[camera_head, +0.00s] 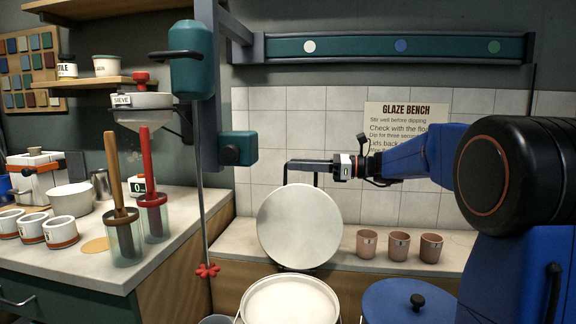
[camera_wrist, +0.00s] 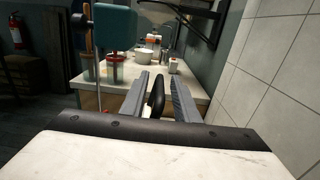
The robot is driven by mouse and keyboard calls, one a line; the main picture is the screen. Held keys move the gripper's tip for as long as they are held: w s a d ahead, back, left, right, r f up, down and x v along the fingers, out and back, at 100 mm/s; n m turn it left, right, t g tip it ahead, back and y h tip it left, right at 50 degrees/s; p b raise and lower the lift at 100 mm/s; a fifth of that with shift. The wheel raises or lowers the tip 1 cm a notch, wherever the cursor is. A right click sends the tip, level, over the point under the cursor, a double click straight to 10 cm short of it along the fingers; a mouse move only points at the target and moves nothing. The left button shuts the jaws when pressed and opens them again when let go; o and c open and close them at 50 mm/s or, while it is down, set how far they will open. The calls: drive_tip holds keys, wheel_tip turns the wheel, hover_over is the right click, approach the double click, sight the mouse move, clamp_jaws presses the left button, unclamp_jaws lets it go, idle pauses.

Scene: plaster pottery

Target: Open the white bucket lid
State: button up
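In the head view the white bucket (camera_head: 290,284) stands at the bottom centre with its top uncovered. The round white lid (camera_head: 298,226) stands nearly upright at the bucket's back, its flat face toward the head camera. My gripper (camera_head: 292,167) is just above and behind the lid's top edge, pointing left. In the wrist view, the two grey fingers of my gripper (camera_wrist: 160,97) are apart, with a black handle-like piece (camera_wrist: 155,96) between them. A gap shows beside it. Whether a finger touches it is hard to tell.
A tiled wall (camera_head: 270,130) is close behind my arm. Several pink cups (camera_head: 398,246) stand on the ledge right of the lid. A blue lidded bucket (camera_head: 400,302) is at lower right. A teal column (camera_head: 208,150) and a counter with pottery (camera_head: 95,270) are to the left.

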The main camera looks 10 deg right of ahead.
drive_tip(key=shift+x, duration=1.85)
clamp_jaws()
drive_tip(key=s+a+n, duration=0.2)
drive_tip(key=s, duration=0.3)
drive_tip(key=shift+s+r, duration=0.3)
drive_tip(key=shift+s, duration=0.05)
drive_tip(key=shift+a, duration=0.15)
unclamp_jaws()
drive_tip(key=v, duration=1.7)
